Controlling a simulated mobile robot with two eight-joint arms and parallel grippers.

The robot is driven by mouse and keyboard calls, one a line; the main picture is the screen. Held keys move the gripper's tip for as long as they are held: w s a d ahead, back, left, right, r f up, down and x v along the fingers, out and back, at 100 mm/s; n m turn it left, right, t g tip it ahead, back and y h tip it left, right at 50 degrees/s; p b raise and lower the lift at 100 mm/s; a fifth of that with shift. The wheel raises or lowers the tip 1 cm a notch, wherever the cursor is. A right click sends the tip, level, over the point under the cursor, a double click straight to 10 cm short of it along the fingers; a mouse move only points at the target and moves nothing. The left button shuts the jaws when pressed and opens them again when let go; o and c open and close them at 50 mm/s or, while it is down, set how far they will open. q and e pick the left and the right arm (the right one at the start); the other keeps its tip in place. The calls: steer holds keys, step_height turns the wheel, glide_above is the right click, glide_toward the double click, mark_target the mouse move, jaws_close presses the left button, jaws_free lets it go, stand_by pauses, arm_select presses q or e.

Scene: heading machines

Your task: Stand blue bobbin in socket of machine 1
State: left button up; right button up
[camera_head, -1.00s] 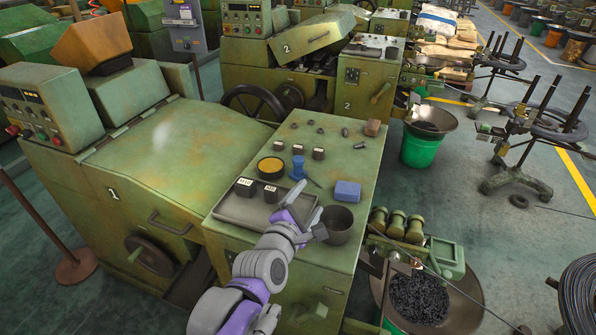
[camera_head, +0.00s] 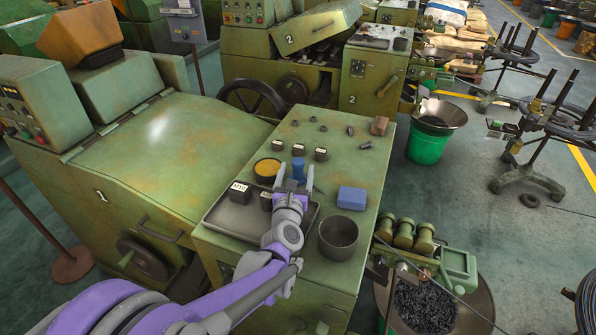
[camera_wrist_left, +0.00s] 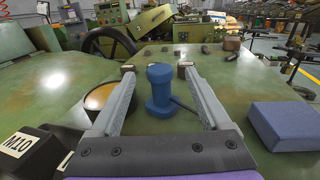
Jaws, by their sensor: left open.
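The blue bobbin (camera_head: 298,168) stands upright on the green worktop (camera_head: 345,150) of machine 1 (camera_head: 150,165). In the left wrist view the bobbin (camera_wrist_left: 159,92) is a spool with wide ends. My left gripper (camera_head: 296,177) is open at the bobbin. In the left wrist view the fingers of the gripper (camera_wrist_left: 158,76) reach forward on either side of the bobbin, with visible gaps. I cannot make out which feature is the socket. My right gripper is not in view.
A blue block (camera_head: 352,198) lies right of the bobbin. A round orange-filled dish (camera_head: 267,170) is to its left. A grey tray (camera_head: 228,212) with dark labelled blocks and a dark cup (camera_head: 338,236) are at the front. Several small dark parts lie behind.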

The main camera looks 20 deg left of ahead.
mark_target(297, 166)
arm_select(q)
steer(key=x, duration=0.5)
steer(key=shift+f, duration=0.1)
steer(key=shift+s, duration=0.1)
steer(key=shift+c, duration=1)
jaws_close()
